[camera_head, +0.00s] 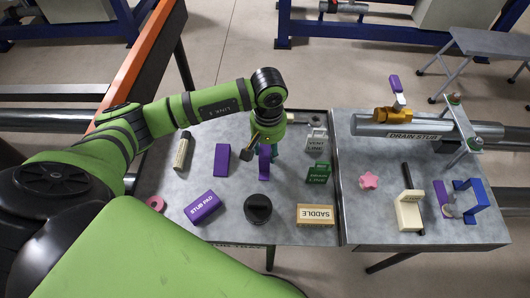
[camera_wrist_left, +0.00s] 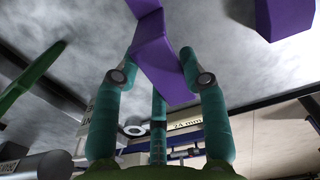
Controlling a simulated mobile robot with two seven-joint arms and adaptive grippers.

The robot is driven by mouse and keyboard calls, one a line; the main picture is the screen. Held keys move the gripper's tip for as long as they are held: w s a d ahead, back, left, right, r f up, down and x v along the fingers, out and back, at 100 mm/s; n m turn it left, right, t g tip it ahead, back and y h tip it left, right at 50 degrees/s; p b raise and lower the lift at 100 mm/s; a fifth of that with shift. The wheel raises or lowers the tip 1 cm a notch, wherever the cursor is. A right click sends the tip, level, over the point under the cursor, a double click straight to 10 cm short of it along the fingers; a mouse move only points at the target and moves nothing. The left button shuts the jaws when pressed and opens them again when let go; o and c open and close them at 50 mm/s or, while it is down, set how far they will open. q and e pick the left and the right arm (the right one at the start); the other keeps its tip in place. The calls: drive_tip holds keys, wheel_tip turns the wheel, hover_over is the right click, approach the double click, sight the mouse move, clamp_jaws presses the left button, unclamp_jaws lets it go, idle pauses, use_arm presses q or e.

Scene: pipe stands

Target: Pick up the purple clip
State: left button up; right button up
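The purple clip (camera_head: 265,166) stands on the left grey table, directly under my left gripper (camera_head: 264,150). In the head view the gripper and wrist hide part of the clip. My right gripper is not in view.
A purple block (camera_head: 221,160) stands just left of the clip. A purple stub pad (camera_head: 203,207), a black round part (camera_head: 257,208), a saddle block (camera_head: 315,214) and a green drain-line tag (camera_head: 318,173) are around it. A pipe (camera_head: 410,124) is on the right table.

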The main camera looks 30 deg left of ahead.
use_arm(q)
clamp_jaws()
drive_tip(key=shift+w+r+b, duration=0.1)
drive_tip(key=shift+r+b, duration=0.35)
drive_tip(key=shift+r, duration=0.1)
wheel_tip(320, 180, up, 3)
drive_tip(key=shift+f+b, duration=0.1)
drive_tip(key=shift+b, duration=0.75)
drive_tip(key=s+d+r+b, duration=0.35)
drive_tip(key=d+r, duration=0.35)
drive_tip(key=d, duration=0.4)
drive_tip(key=m, duration=0.5)
approach(268, 148)
drive_tip(key=s+d+f, duration=0.1)
drive_tip(key=s+d, duration=0.2)
drive_tip(key=s, duration=0.2)
drive_tip(key=shift+a+f, duration=0.15)
drive_tip(key=shift+f, duration=0.05)
